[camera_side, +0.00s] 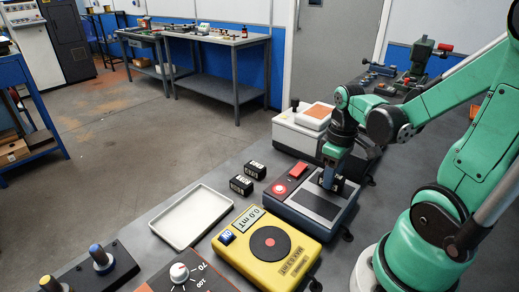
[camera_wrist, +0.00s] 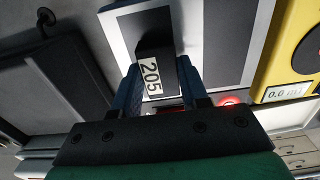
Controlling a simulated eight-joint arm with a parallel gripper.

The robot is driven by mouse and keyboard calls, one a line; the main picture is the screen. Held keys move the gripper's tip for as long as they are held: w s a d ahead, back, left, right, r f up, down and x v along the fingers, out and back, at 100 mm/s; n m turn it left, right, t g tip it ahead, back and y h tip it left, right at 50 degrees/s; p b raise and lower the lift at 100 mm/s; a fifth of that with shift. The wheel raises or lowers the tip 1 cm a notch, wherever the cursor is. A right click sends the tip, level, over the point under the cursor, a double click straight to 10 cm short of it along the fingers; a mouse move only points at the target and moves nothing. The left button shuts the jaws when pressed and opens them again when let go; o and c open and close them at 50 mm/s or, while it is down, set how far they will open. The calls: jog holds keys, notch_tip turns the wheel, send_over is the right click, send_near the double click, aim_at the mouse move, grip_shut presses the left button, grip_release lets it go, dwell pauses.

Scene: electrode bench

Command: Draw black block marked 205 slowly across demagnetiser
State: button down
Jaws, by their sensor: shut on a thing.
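The black block marked 205 (camera_wrist: 156,48) is between the two blue fingers of my gripper (camera_wrist: 157,72) in the wrist view, its white label facing the camera. My gripper (camera_side: 334,180) is shut on it, over the demagnetiser (camera_side: 310,207), a blue-grey box with a dark plate, a red switch and a round red button. The demagnetiser's plate also fills the upper middle of the wrist view (camera_wrist: 222,45), with a red glow beside it. In the side view the block is mostly hidden behind the fingers. I cannot tell whether it touches the plate.
A yellow meter (camera_side: 268,244) reading 0.0 mT stands in front of the demagnetiser. Two black labelled blocks (camera_side: 255,169) (camera_side: 241,185) sit to the left, near an empty white tray (camera_side: 160,228). A white box with an orange top (camera_side: 300,135) stands behind.

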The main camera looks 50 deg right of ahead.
aim_at(314, 206)
jog(key=shift+a, duration=3.45)
jog(key=shift+r, duration=0.1)
jog(key=shift+a+r, duration=0.25)
jog(key=shift+r, duration=0.85)
jog(key=shift+a+r, duration=0.25)
jog(key=shift+r, duration=0.85)
jog(key=shift+r, duration=2.25)
